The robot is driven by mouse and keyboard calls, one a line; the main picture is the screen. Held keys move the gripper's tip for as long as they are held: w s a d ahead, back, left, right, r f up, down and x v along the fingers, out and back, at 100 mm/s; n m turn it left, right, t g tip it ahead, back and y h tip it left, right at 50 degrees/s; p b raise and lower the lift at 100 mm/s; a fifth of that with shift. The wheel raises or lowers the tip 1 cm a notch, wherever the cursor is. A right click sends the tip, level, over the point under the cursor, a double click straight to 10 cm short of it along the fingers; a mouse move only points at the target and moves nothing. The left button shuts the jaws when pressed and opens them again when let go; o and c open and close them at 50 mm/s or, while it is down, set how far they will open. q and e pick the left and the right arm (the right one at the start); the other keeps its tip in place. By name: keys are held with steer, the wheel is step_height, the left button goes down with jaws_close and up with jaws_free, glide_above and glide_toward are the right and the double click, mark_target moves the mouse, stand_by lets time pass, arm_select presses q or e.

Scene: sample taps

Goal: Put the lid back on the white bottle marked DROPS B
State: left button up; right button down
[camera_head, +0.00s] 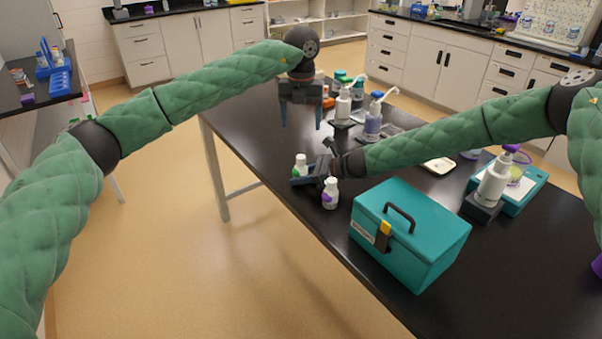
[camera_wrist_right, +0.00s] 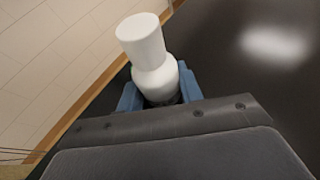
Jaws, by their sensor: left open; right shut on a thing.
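A small white bottle with a green mark (camera_head: 300,162) stands near the table's left edge. My right gripper (camera_head: 301,180) reaches in from the right and is shut on it; the right wrist view shows the white bottle (camera_wrist_right: 157,78) between the blue fingertips, with a wide white top. A second small white bottle with a purple mark (camera_head: 330,194) stands just in front of my right gripper, near the edge. The lettering on both is too small to read, and I cannot make out a loose lid. My left gripper (camera_head: 300,122) is open and empty, pointing down behind the green-marked bottle.
A teal toolbox (camera_head: 418,248) stands at the front. A white pump bottle (camera_head: 343,106) and a wash bottle (camera_head: 374,118) stand at the back. A shallow cream dish (camera_head: 438,165) and a white dispenser bottle (camera_head: 494,180) are at the right. The table's left edge is close to the small bottles.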

arm_select(q)
steer(key=shift+r, duration=2.25)
arm_select(e)
steer(key=c, duration=0.8)
jaws_free()
steer(key=shift+c, duration=0.2)
arm_select(q)
steer(key=shift+f, duration=0.1)
arm_select(e)
steer(key=shift+d, duration=0.1)
arm_select(q)
steer(key=shift+f+b, duration=0.7)
steer(key=shift+b, duration=0.05)
arm_select(e)
steer(key=shift+v, duration=3.8)
steer(key=shift+w, duration=0.1)
